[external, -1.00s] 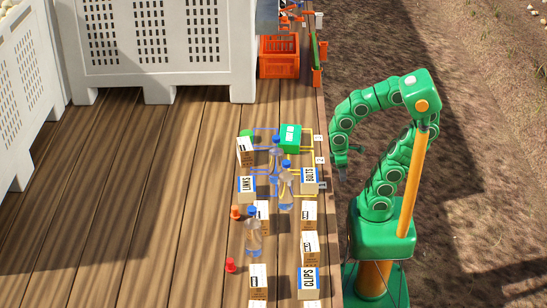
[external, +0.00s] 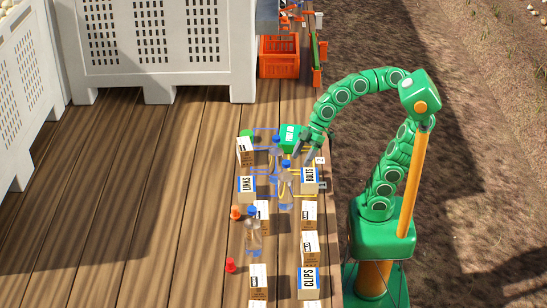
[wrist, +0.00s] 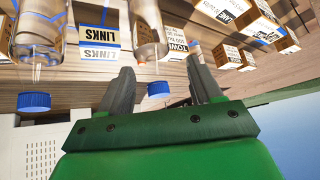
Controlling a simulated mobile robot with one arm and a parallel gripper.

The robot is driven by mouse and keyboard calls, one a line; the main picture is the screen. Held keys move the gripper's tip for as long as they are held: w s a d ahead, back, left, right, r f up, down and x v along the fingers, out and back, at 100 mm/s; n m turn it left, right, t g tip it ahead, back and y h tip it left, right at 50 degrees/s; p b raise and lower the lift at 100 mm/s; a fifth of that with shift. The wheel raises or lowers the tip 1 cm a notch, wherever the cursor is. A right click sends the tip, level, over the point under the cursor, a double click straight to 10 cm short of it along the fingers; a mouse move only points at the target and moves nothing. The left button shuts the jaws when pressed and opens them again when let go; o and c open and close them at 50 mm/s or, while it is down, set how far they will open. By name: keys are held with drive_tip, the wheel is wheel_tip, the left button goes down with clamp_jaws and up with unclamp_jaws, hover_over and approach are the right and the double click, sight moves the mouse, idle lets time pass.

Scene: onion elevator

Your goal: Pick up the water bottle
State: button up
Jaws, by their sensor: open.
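Three clear water bottles with blue caps stand on the wooden deck in the external view: one at the back (external: 275,165), one in the middle (external: 286,190) and one nearer the front (external: 253,236). My gripper (external: 301,153) is open, just above and to the right of the back and middle bottles. In the wrist view, one bottle (wrist: 148,28) with its blue cap (wrist: 158,89) appears between the open fingers of my gripper (wrist: 160,58). Another bottle (wrist: 38,35) is left of the fingers. Contact with the bottle cannot be seen.
The BOLTS box (external: 310,178) is close on the right, the LINKS box (external: 247,187) on the left. The CLIPS box (external: 308,281) is at the front. The deck's left side is clear, before large white crates (external: 160,50).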

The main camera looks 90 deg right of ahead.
sight(286, 165)
wheel_tip(286, 165, up, 4)
drive_tip(key=w+n+t+y, duration=0.1)
drive_tip(key=w+t, duration=0.1)
drive_tip(key=w, duration=0.1)
drive_tip(key=shift+s+f+x, duration=0.1)
drive_tip(key=shift+s+x, duration=0.05)
drive_tip(key=shift+x, duration=1.15)
drive_tip(key=shift+s+f+x, duration=0.1)
drive_tip(key=shift+x, duration=1.15)
drive_tip(key=shift+s+f+x, duration=0.1)
drive_tip(key=shift+s+x, duration=0.05)
drive_tip(key=shift+x, duration=1.15)
clamp_jaws()
